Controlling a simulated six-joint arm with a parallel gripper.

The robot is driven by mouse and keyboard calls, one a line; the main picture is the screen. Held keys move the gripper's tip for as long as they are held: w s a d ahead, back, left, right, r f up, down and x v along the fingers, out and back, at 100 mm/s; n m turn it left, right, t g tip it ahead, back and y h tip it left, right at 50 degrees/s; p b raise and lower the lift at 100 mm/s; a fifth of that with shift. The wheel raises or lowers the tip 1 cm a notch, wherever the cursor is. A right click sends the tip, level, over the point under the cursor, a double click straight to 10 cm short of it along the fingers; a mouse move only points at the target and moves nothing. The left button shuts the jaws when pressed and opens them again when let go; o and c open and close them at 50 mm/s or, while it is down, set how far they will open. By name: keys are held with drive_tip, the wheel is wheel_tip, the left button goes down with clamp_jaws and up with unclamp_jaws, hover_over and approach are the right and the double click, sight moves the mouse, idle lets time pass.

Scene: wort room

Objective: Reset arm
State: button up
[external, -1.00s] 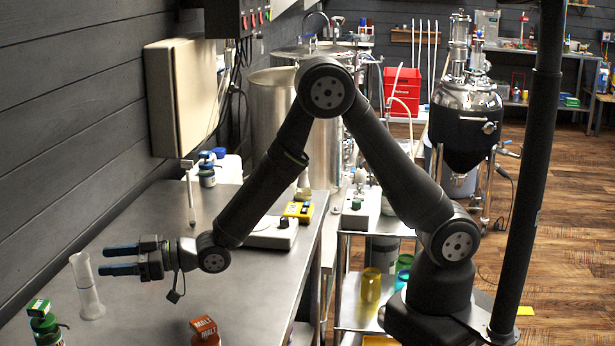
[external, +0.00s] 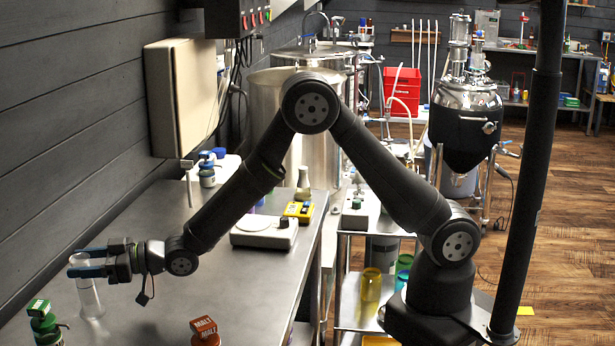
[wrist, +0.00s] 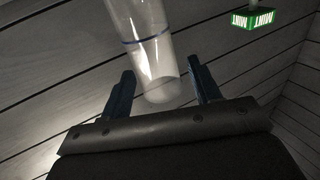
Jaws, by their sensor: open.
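My gripper (external: 78,263) is at the far left of the external view, low over the steel bench. Its two blue fingers are open on either side of the upper part of a clear cylinder (external: 91,299). The cylinder stands upright on the bench. In the wrist view, the cylinder (wrist: 152,48), with a blue ring, shows between the spread fingers (wrist: 163,90), with gaps visible beside it. I see no firm contact.
On the bench (external: 150,300), a green-capped bottle (external: 45,325) stands near the cylinder, and a bottle with a red box-shaped top (external: 204,330) is at the front. A white scale-like device (external: 263,232) is further back. The dark plank wall (external: 60,150) runs along the left.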

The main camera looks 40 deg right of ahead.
drive_tip(key=w+d+r, duration=0.6)
drive_tip(key=d+r, duration=0.3)
drive_tip(key=r, duration=0.2)
wheel_tip(320, 180, up, 11)
drive_tip(key=d, duration=0.1)
drive_tip(key=w+d+m+t+h, duration=0.4)
drive_tip(key=w+d+t, duration=0.2)
drive_tip(key=w+d, duration=1.1)
drive_tip(key=d, duration=0.3)
drive_tip(key=shift+d+r+m, duration=0.2)
drive_tip(key=shift+d+m, duration=0.2)
drive_tip(key=shift+s+a, duration=0.1)
drive_tip(key=s+a+n+g+y, duration=0.3)
drive_tip(key=s+a, duration=0.9)
drive_tip(key=a, duration=0.4)
drive_tip(key=shift+a+n+g, duration=0.3)
drive_tip(key=shift+a+g, duration=0.1)
drive_tip(key=shift+g, duration=0.3)
drive_tip(key=shift+f, duration=0.1)
